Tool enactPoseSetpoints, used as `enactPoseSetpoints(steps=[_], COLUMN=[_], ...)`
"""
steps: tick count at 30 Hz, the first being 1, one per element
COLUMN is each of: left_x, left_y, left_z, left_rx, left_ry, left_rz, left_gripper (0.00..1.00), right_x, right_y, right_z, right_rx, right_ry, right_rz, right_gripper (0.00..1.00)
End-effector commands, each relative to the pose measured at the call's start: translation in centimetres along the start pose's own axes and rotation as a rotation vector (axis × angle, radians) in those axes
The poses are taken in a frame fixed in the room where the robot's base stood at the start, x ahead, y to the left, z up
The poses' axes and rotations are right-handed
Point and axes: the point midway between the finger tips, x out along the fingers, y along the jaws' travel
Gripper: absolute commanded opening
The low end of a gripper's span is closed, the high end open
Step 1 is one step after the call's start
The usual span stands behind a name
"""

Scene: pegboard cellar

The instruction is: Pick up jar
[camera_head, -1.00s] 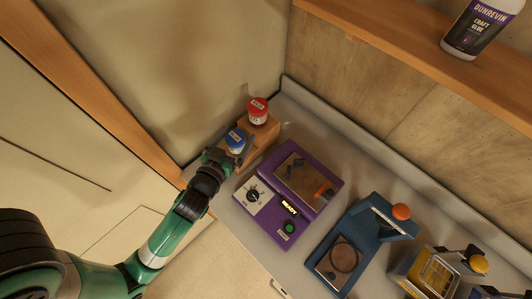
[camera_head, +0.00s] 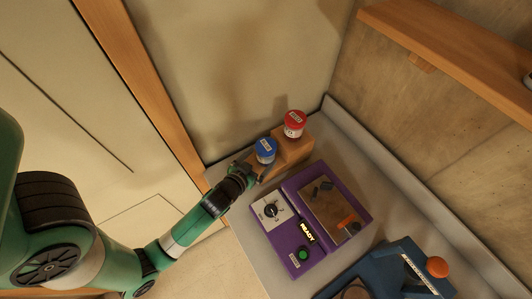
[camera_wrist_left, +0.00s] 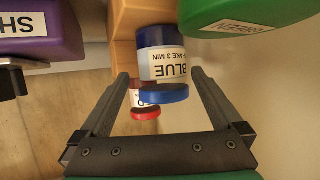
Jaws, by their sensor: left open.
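The blue-lidded jar (camera_head: 265,150) stands on a wooden stand at the back left of the counter. In the left wrist view the jar (camera_wrist_left: 165,62) has a white label reading BLUE and lies between the fingers, with gaps at its sides. My left gripper (camera_head: 251,168) is at its near side, open and empty. In the left wrist view the open fingers (camera_wrist_left: 160,78) show clearly. A red-lidded jar (camera_head: 294,124) stands behind on the same stand, and its lid (camera_wrist_left: 146,114) shows beyond the blue one. My right gripper is out of view.
The wooden stand (camera_head: 290,158) is close to the wall. A purple machine (camera_head: 290,240) with a dial and green button sits just right of my gripper. A blue device (camera_head: 398,262) is farther right. A wooden shelf (camera_head: 450,50) hangs above. A green labelled shape (camera_wrist_left: 240,14) is unclear.

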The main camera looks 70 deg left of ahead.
Motion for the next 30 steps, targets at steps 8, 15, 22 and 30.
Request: enactPoseSetpoints(steps=[8,15,22,30], left_x=[4.2,5.1,5.1,5.0], left_y=[-0.3,-0.3,-0.3,-0.3], left_z=[-0.2,-0.2,-0.2,-0.2], left_rx=[-0.001,0.001,0.0,0.0], left_ry=[0.001,0.0,0.0,0.0], left_rz=[-0.001,0.0,0.0,0.0], left_gripper=[1.0,1.0,0.71,0.23], right_x=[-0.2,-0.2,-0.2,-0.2], right_y=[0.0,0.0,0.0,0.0], right_z=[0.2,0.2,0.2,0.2], right_rx=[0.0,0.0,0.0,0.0], right_ry=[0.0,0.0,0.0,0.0], right_rz=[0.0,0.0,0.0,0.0], right_gripper=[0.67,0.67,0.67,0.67])
